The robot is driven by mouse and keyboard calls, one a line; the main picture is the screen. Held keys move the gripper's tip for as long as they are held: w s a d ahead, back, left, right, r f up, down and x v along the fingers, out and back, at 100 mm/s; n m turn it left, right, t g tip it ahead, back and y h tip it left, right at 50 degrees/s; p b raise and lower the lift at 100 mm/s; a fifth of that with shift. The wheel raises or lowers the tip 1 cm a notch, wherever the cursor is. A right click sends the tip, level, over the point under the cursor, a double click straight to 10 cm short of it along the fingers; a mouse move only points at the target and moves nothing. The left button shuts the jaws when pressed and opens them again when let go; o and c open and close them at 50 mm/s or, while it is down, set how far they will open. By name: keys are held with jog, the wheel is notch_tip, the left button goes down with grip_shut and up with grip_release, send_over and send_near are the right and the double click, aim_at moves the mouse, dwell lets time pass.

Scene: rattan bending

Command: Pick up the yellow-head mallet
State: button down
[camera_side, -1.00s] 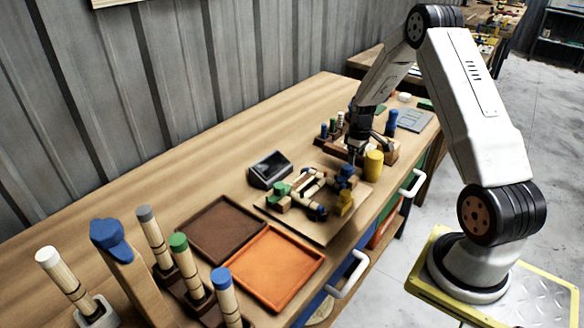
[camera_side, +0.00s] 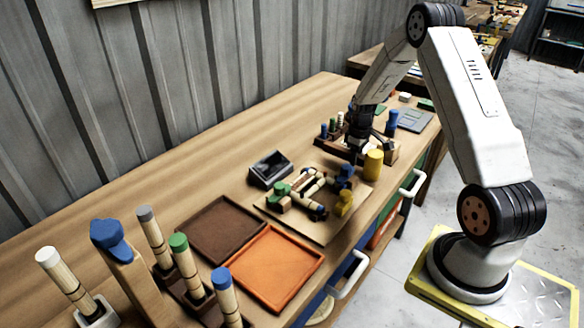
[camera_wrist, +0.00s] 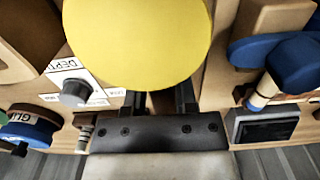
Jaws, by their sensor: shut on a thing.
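The mallet's yellow head (camera_side: 373,165) is an upright cylinder near the front edge of the bench in the side view. In the wrist view the round yellow head (camera_wrist: 140,40) fills the upper middle, close to the camera. My gripper (camera_side: 358,152) is low over the bench, just left of and behind the head. In the wrist view its dark fingers (camera_wrist: 168,100) run in under the head's edge and are shut on the mallet. The handle and the contact itself are hidden behind the head.
A board with wooden joints, a blue piece and a yellow piece (camera_side: 343,204) lies left of the mallet. A blue-topped peg (camera_side: 391,121) stands behind it. Dark box (camera_side: 270,168), brown tray (camera_side: 190,229) and orange tray (camera_side: 312,262) lie further left.

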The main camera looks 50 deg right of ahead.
jog(key=shift+r, duration=0.7)
jog(key=s+a+r, duration=0.7)
jog(key=s+r, duration=0.4)
jog(key=shift+s+a, duration=0.3)
jog(key=shift+s, duration=0.05)
jog(key=shift+r, duration=0.1)
